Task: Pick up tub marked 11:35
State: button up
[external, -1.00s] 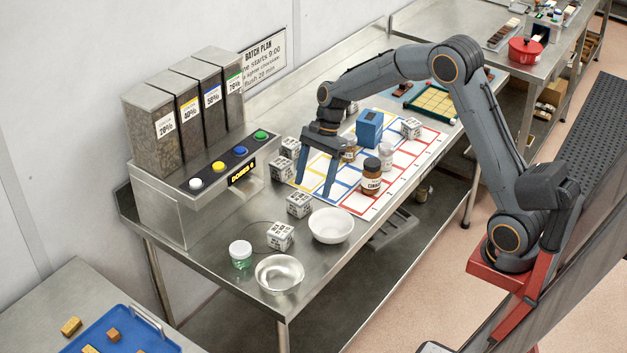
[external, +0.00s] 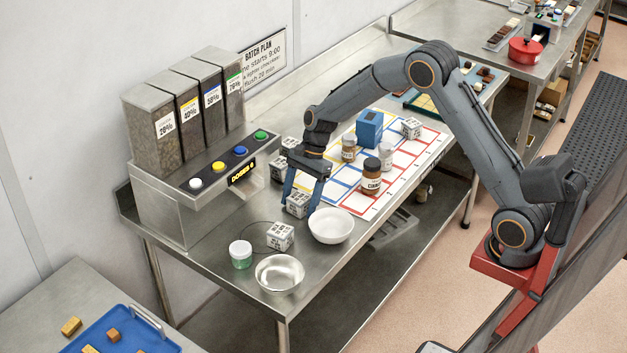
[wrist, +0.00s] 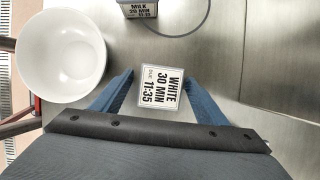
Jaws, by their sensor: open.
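A white cube-shaped tub (external: 297,204) with black print stands on the steel bench. My gripper (wrist: 159,74) is open, with one blue finger on each side of this tub. I see bench between the tub and the fingers, and the tub is not gripped. In the external view my gripper (external: 301,196) is low over the bench, around the tub. A second similar tub (external: 280,236) stands nearer the front; in the wrist view its label (wrist: 143,10) reads MILK 20 MIN, apparently also 11-35.
A white bowl (external: 331,228) stands close to the right of the tub. A steel bowl (external: 280,274) and a white-lidded jar (external: 240,255) stand at the front. The dispenser (external: 200,205) is left; a grid mat (external: 360,208) with jars and more tubs lies behind.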

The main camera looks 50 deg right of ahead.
jog(key=c, duration=1.2)
